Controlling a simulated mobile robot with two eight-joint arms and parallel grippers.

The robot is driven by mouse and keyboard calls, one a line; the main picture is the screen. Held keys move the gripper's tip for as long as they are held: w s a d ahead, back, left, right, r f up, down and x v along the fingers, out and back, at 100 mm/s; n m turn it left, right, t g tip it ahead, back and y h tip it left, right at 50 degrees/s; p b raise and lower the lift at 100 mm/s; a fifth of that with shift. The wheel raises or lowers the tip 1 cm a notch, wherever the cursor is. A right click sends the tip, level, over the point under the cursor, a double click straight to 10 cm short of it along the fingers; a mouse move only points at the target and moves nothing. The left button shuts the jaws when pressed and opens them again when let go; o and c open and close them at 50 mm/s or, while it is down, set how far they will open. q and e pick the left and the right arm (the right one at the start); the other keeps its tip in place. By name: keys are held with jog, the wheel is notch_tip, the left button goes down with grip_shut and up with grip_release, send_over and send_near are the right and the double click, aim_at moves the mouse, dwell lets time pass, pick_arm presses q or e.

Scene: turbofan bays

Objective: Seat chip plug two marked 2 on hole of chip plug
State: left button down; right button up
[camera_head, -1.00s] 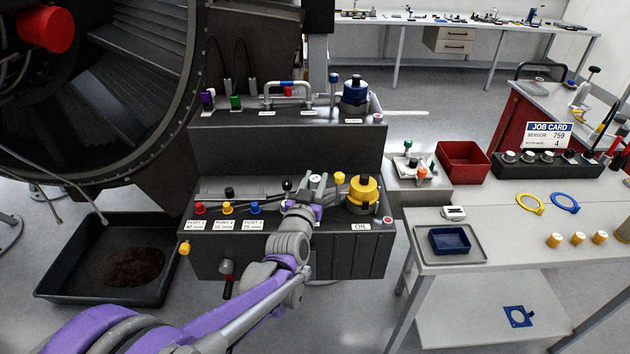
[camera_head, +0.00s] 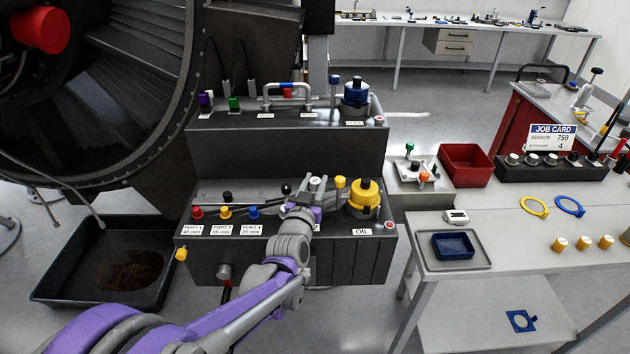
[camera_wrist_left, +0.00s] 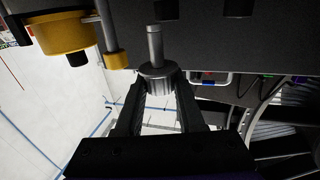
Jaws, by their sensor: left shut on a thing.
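My left gripper (camera_head: 314,193) is over the lower step of the black console, between the black knob and the yellow oil cap. It is shut on a grey plug with a pale top (camera_head: 315,183); no number can be read on it. In the left wrist view the fingers (camera_wrist_left: 160,88) grip the plug's ribbed round body (camera_wrist_left: 157,78), and a thin grey shaft stands out from it. The chip plug hole cannot be made out; the gripper and arm cover part of the console there. My right gripper is not in view.
The yellow oil cap (camera_head: 363,196) and a yellow-topped post (camera_head: 340,184) stand close right of the gripper. A black knob (camera_head: 286,188) is close left, with red (camera_head: 197,213), yellow (camera_head: 225,212) and blue (camera_head: 253,212) port caps farther left. The upper step (camera_head: 230,118) rises behind.

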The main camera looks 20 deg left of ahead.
pick_arm(q)
jog(key=shift+f+b, duration=1)
jog(key=shift+f, duration=1.2)
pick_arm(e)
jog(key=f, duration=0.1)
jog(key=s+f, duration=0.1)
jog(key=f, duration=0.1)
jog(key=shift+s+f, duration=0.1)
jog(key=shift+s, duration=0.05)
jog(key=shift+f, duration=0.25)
pick_arm(q)
jog(key=shift+f+b, duration=1.4)
jog(key=shift+f, duration=0.45)
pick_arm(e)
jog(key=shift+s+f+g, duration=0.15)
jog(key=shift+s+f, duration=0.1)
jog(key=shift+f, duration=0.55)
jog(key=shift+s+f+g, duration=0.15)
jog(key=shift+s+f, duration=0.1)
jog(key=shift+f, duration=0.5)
pick_arm(q)
jog(key=shift+r, duration=0.15)
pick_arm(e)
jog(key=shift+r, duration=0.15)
pick_arm(q)
jog(key=shift+r+p, duration=0.85)
jog(key=shift+r, duration=0.6)
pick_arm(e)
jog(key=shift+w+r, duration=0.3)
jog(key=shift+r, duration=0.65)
